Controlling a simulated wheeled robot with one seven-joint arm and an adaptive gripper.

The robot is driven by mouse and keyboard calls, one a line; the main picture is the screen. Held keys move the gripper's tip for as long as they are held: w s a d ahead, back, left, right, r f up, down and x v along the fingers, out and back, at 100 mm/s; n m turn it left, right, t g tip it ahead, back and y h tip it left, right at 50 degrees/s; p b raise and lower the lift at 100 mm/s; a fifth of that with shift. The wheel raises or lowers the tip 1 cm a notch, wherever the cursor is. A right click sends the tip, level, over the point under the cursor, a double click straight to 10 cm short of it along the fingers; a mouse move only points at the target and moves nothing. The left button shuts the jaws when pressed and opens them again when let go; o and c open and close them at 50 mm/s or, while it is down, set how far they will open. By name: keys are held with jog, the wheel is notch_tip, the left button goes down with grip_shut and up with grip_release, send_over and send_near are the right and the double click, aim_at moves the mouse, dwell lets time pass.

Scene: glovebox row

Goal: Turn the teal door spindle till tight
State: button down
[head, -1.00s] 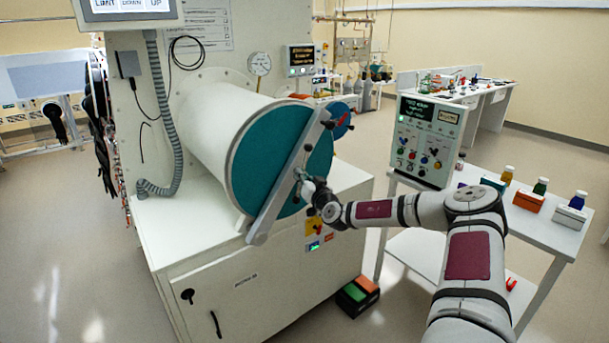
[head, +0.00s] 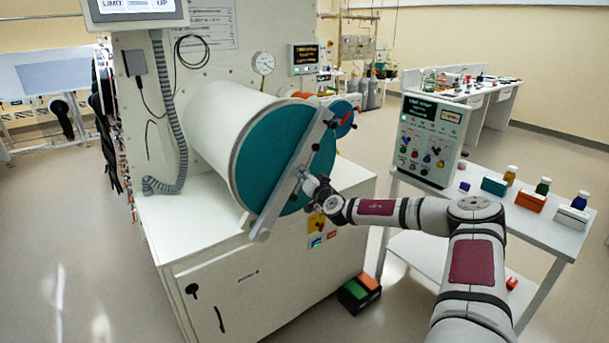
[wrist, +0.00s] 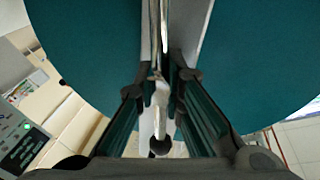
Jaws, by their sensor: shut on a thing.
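The teal door (head: 262,160) closes the near end of a white cylinder, with a grey bar (head: 282,200) slanting across it. The spindle (head: 302,173) sits at the middle of this bar, partly hidden by my gripper (head: 309,183). In the wrist view the teal door (wrist: 95,45) fills the background. A thin silver spindle handle (wrist: 161,98) with a dark round end runs between the two fingers. My gripper (wrist: 160,80) is shut on this handle. The exact contact with the fingertips is hard to make out.
A smaller blue round port (head: 343,118) is behind the door. A green and orange box (head: 359,292) lies on the floor by the cabinet.

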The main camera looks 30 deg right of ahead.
jog(key=c, duration=1.7)
grip_release()
jog(key=shift+f, duration=0.1)
jog(key=shift+o, duration=0.2)
jog(key=s+a, duration=0.2)
jog(key=s, duration=0.9)
jog(key=shift+s+a, duration=0.15)
jog(key=shift+s, duration=0.25)
